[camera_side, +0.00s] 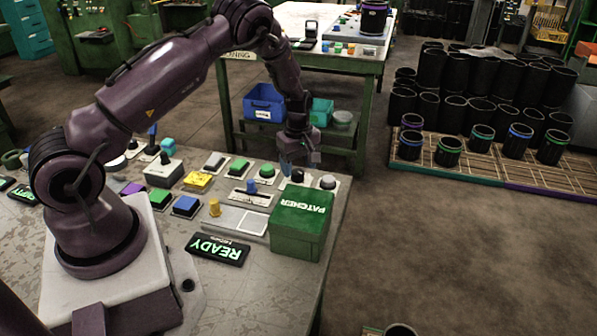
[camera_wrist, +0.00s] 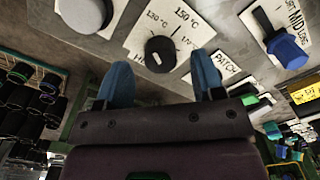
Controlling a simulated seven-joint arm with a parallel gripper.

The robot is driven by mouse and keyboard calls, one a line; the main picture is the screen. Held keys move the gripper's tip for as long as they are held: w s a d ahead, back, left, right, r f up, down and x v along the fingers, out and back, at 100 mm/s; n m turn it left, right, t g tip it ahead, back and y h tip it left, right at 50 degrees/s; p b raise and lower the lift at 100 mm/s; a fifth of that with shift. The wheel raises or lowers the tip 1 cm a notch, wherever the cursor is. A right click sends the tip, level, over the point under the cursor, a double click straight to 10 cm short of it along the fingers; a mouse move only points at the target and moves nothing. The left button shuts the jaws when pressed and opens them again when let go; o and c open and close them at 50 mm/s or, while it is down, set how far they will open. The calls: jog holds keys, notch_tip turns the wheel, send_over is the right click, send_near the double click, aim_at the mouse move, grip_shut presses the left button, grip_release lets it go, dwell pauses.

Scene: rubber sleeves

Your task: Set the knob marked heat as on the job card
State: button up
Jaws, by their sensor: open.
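The heat knob (camera_wrist: 160,52) is a round black knob on a white plate in the wrist view. Its plate shows 130 °C, 150 °C and a partly hidden third mark; only "HE" of the label shows. A small pale mark is on the knob, but its setting is unclear. The knob also shows in the side view (camera_side: 298,175), below my gripper (camera_side: 290,164). My gripper's two blue fingers (camera_wrist: 163,78) are open, one either side of the knob's lower part in the wrist picture. Contact cannot be told. I cannot make out a readable job card.
A grey knob (camera_side: 327,182) stands close on the right, and a blue-tipped lever (camera_side: 251,187) on the left. A green PATCHER box (camera_side: 300,225) and a lit READY sign (camera_side: 218,249) are nearer the camera. Several buttons crowd the bench leftward.

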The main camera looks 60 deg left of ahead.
jog(key=shift+f, duration=1.2)
jog(key=c, duration=0.9)
jog(key=shift+m, duration=0.4)
jog(key=m, duration=0.5)
jog(key=shift+s+m, duration=0.1)
jog(key=shift+m, duration=0.2)
jog(key=m, duration=0.5)
jog(key=shift+m, duration=0.3)
